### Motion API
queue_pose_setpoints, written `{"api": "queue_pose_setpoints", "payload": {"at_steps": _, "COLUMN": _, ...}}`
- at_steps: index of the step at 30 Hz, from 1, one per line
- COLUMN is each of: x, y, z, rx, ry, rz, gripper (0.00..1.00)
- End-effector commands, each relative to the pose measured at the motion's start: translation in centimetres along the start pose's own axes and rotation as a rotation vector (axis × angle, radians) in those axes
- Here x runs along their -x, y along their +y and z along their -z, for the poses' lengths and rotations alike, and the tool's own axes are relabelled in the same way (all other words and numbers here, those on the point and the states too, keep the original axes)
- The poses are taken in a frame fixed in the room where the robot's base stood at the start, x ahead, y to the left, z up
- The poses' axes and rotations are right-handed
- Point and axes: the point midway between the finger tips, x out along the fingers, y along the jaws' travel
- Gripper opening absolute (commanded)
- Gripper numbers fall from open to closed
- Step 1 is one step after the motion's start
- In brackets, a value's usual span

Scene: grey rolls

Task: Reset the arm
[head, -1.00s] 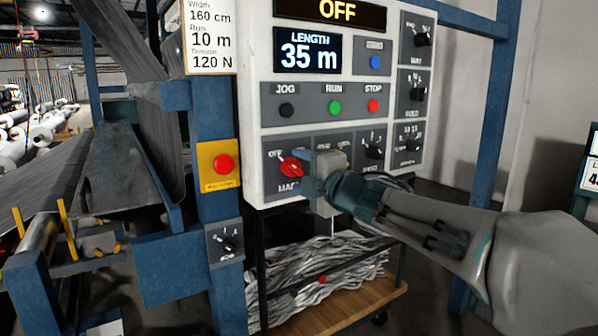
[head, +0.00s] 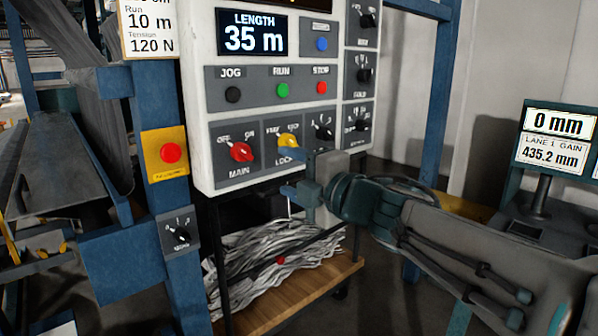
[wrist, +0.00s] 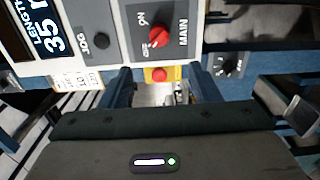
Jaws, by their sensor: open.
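My arm comes in from the lower right in the head view. The red MAIN knob (head: 240,151) is up and to the left of the gripper and appears turned toward OFF. It also shows in the wrist view (wrist: 158,36). The yellow LOCK knob (head: 290,141) is right of it, above the gripper.
A red stop button on a yellow plate (head: 170,153) is on the blue post at left. A wooden-decked cart (head: 262,312) with grey strips (head: 262,262) stands below the panel. A display stand (head: 556,140) is at right.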

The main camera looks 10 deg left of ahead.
Motion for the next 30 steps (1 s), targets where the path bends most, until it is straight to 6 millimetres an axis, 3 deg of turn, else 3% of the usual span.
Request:
{"api": "queue_pose_setpoints", "payload": {"at_steps": 5, "x": 0.1, "y": 0.1, "z": -0.4, "rx": -0.013, "ry": -0.018, "rz": 0.001, "gripper": 0.56}}
{"api": "queue_pose_setpoints", "payload": {"at_steps": 8, "x": 0.8, "y": 0.5, "z": -2.1, "rx": -0.078, "ry": -0.103, "rz": 0.008, "gripper": 0.56}}
{"api": "queue_pose_setpoints", "payload": {"at_steps": 11, "x": 2.6, "y": 0.6, "z": -5.4, "rx": -0.218, "ry": -0.271, "rz": 0.022, "gripper": 0.56}}
{"api": "queue_pose_setpoints", "payload": {"at_steps": 15, "x": 7.2, "y": -1.1, "z": -10.2, "rx": -0.498, "ry": -0.575, "rz": 0.056, "gripper": 0.56}}
{"api": "queue_pose_setpoints", "payload": {"at_steps": 20, "x": 13.9, "y": -4.9, "z": -12.9, "rx": -0.841, "ry": -0.910, "rz": 0.110, "gripper": 0.56}}
{"api": "queue_pose_setpoints", "payload": {"at_steps": 25, "x": 21.2, "y": -9.6, "z": -11.3, "rx": -1.224, "ry": -1.236, "rz": 0.193, "gripper": 0.56}}
{"api": "queue_pose_setpoints", "payload": {"at_steps": 30, "x": 26.5, "y": -13.0, "z": -6.6, "rx": -1.567, "ry": -1.491, "rz": 0.301, "gripper": 0.56}}
